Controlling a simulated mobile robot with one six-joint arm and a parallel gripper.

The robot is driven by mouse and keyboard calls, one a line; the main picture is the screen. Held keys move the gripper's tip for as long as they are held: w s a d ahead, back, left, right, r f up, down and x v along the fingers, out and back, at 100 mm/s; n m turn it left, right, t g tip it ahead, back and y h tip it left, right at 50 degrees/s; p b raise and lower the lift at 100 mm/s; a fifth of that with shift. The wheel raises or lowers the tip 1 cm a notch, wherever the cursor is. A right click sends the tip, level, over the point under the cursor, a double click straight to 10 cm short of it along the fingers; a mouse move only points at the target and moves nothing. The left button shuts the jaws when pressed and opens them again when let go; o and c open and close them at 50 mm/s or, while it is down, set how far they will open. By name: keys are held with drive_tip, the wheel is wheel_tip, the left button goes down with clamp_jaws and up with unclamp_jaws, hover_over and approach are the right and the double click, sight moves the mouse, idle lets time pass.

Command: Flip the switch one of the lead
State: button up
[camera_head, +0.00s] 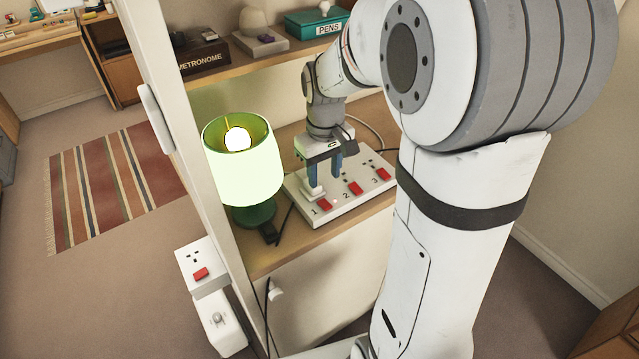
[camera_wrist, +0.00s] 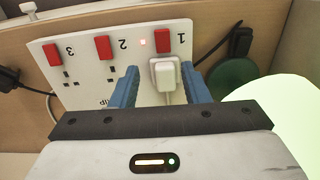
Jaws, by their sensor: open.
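The lead is a white extension strip (camera_head: 344,206) with sockets and red switches numbered 1, 2 and 3, lying on the wooden shelf. A white plug (camera_wrist: 166,78) sits in socket 1. My gripper (camera_head: 325,180) points down over the strip, its blue fingers open. In the wrist view, the plug shows between the fingers (camera_wrist: 158,72); I cannot tell whether they touch it. Switch 2 (camera_wrist: 103,47) and switch 3 (camera_wrist: 52,54) are uncovered.
A lit green lamp (camera_head: 248,170) stands left of the strip, close to my gripper. A black adapter (camera_head: 271,232) lies by its base. A white upright panel edges the shelf at left. The upper shelf holds a METRONOME box (camera_head: 203,58) and a PENS box (camera_head: 318,24).

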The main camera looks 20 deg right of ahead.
sight(322, 201)
drive_tip(key=f, duration=0.7)
drive_tip(key=shift+a, duration=0.3)
drive_tip(key=shift+c, duration=0.4)
clamp_jaws()
